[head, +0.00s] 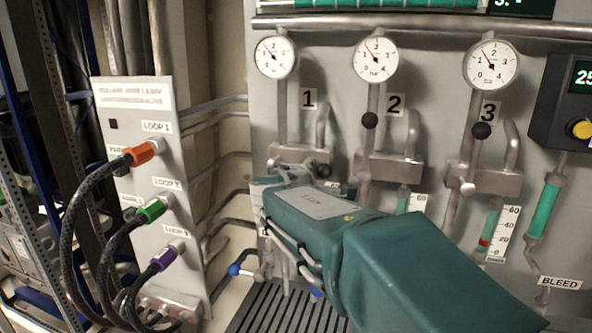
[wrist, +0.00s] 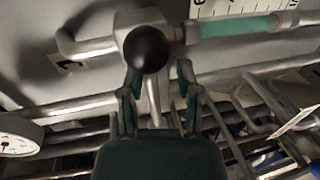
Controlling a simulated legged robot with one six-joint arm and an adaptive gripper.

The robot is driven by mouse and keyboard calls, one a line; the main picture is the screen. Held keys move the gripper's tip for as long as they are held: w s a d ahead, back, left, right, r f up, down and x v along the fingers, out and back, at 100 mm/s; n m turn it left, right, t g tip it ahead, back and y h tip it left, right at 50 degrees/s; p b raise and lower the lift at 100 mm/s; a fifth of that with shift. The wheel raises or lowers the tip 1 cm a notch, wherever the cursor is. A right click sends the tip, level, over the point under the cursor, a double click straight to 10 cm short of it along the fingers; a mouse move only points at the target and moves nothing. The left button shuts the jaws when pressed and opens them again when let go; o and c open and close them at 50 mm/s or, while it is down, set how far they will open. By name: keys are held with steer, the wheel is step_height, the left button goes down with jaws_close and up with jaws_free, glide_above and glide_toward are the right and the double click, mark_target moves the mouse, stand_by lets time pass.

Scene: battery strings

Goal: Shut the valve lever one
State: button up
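Valve lever one ends in a black ball knob (head: 323,171), low at the right of the valve body (head: 300,155) under gauge 1. I cannot tell whether a finger touches the knob. In the head view my teal wrist (head: 310,220) is in front of column 1 and hides the fingers' position.
Levers two (head: 370,120) and three (head: 481,130) have their black knobs raised above their valve bodies. To the left stands a panel (head: 150,190) with orange, green and purple plugs on thick cables. Pipes and blue-ended handles (head: 234,270) lie below column 1.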

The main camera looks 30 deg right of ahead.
steer(key=shift+r, duration=0.15)
steer(key=v, duration=1.2)
steer(key=s+a+f+m+g+y, duration=0.2)
steer(key=s+a+f+m+y, duration=0.2)
steer(key=s+f, duration=0.4)
steer(key=s+a+f+m+g+y, duration=0.3)
steer(key=s+f+y, duration=0.4)
steer(key=f, duration=0.4)
steer(key=shift+s+a+f+m, duration=0.3)
steer(key=shift+s+a+m, duration=0.15)
steer(key=shift+a+m, duration=0.4)
steer(key=shift+d, duration=0.1)
